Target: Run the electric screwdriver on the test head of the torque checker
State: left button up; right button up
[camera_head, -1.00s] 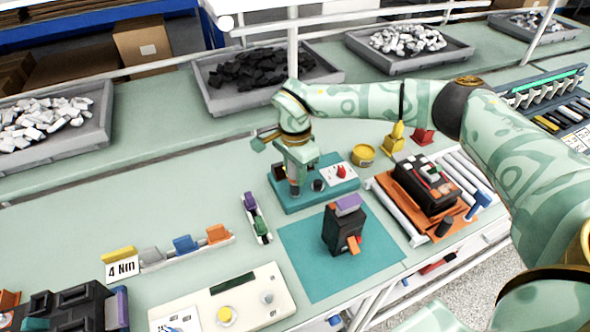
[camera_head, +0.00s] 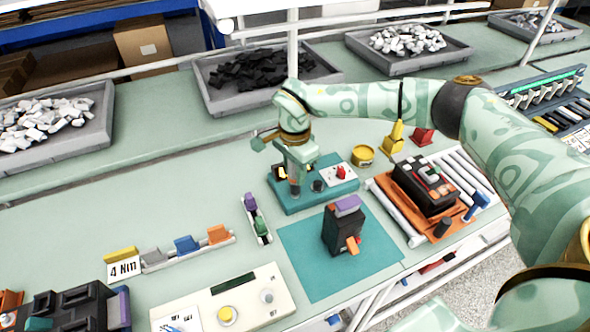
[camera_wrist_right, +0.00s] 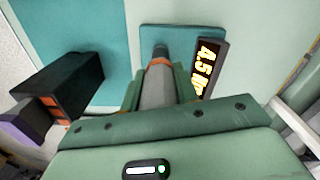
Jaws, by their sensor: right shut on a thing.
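The torque checker (camera_head: 332,197) is a teal box on the bench, with a dark knob and a white panel with a red knob. My right gripper (camera_head: 297,172) is above its left part, shut on the upright electric screwdriver (camera_head: 295,187). In the right wrist view the grey screwdriver (camera_wrist_right: 158,85) has an orange ring and points down at the teal checker (camera_wrist_right: 183,36). Its tip end hides the test head, so I cannot tell whether they touch. A dark display (camera_wrist_right: 207,68) beside it shows orange characters that look like 4.5. My left gripper is not in view.
A black breaker (camera_head: 343,232) with an orange lever stands on a teal mat (camera_head: 305,268) in front. A 4 Nm card (camera_head: 123,268) and coloured holders stand left. An orange tray (camera_head: 408,212) with a black device is right. Part bins (camera_head: 225,100) line the back.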

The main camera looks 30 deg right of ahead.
jog(key=shift+r+p, duration=1.95)
jog(key=shift+r, duration=0.85)
jog(key=shift+f, duration=0.1)
